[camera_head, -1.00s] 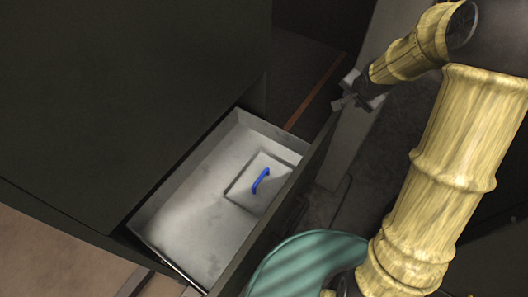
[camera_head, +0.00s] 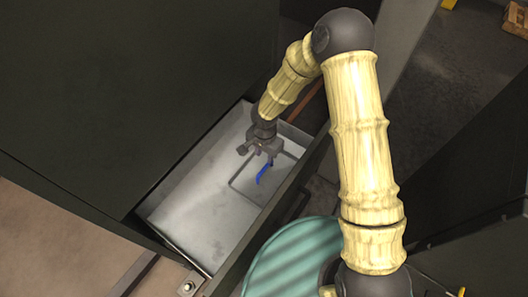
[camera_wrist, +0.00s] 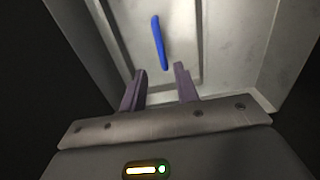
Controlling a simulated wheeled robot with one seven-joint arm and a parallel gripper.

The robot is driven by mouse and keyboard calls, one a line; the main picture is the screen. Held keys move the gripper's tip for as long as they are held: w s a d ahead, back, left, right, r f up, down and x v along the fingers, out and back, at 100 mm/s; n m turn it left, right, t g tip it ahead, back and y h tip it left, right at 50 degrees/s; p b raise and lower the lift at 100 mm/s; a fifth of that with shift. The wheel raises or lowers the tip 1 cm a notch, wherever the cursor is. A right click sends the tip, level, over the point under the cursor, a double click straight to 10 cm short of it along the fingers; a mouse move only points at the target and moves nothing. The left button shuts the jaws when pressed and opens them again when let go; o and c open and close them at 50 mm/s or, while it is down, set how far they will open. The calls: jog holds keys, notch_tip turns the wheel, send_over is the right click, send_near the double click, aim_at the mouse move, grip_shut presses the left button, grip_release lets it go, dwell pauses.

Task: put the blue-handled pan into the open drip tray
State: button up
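The open drip tray (camera_head: 190,212) is a grey metal drawer pulled out of a dark cabinet. The pan (camera_head: 243,183), a flat grey square piece with a blue handle (camera_head: 264,173), lies inside it near its right end. My gripper (camera_head: 262,156) is over the tray, just above and beyond the handle in the head view, and partly covers the pan. In the wrist view, the two fingers (camera_wrist: 160,88) are apart with nothing between them, and the blue handle (camera_wrist: 158,42) is ahead of the fingertips.
A dark cabinet (camera_head: 120,90) stands behind and left of the tray. A round teal ribbed object (camera_head: 292,258) is at the tray's front right, close to my arm. The tray's left part is bare. Its raised walls surround the pan.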

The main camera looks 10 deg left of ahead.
aim_at(265, 168)
notch_tip(265, 168, down, 10)
jog(key=b, duration=0.8)
jog(key=shift+w, duration=0.1)
grip_shut()
jog(key=shift+r+p, duration=2.35)
jog(key=shift+r, duration=1.7)
jog(key=shift+f+b, duration=1.45)
jog(key=shift+f, duration=0.85)
